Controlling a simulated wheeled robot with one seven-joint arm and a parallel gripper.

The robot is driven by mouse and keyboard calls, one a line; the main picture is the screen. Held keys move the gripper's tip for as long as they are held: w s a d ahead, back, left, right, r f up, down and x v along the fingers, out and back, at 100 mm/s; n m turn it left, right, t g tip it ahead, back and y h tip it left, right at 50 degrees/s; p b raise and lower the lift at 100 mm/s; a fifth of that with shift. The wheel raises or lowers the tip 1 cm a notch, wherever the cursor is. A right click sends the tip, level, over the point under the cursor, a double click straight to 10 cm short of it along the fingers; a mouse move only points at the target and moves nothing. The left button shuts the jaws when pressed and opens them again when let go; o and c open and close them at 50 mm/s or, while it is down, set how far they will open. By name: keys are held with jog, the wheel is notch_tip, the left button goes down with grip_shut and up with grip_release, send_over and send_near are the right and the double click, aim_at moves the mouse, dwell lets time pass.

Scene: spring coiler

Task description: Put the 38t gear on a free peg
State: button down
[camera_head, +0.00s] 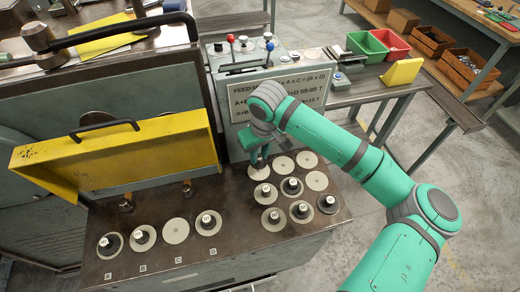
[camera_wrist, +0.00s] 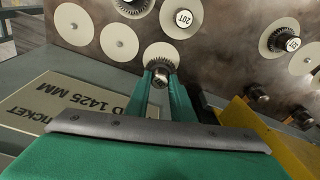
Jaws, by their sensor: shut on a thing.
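My gripper (camera_head: 259,163) is shut on a small dark toothed gear with a pale hub (camera_wrist: 158,78), whose label I cannot read. It is at the rear left pale disc (camera_head: 258,173) of the right group; I cannot tell whether the gear rests there or is just above. In the head view my fingers mostly hide the gear. In the front left row, one pale disc (camera_head: 176,231) bears no gear and shows a small centre mark; it also shows in the wrist view (camera_wrist: 306,59). Gears (camera_head: 207,220) stand on either side of it.
Several gears (camera_head: 291,186) stand close in front of my gripper, one labelled 20T (camera_wrist: 184,18). Three other discs, including the rear middle one (camera_head: 284,163), are bare. A raised yellow cover (camera_head: 115,155) stands behind the left row. A sign panel (camera_head: 280,98) is behind my gripper.

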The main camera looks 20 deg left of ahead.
jog(key=shift+f, duration=1.8)
jog(key=shift+f, duration=0.6)
jog(key=c, duration=1.5)
grip_release()
jog(key=shift+o, duration=0.2)
jog(key=shift+s, duration=0.1)
notch_tip(320, 180, up, 10)
jog(key=s+d+r, duration=0.1)
notch_tip(320, 180, up, 13)
send_over(259, 163)
jog(key=d, duration=0.1)
jog(key=shift+f, duration=0.15)
jog(key=shift+s, duration=0.1)
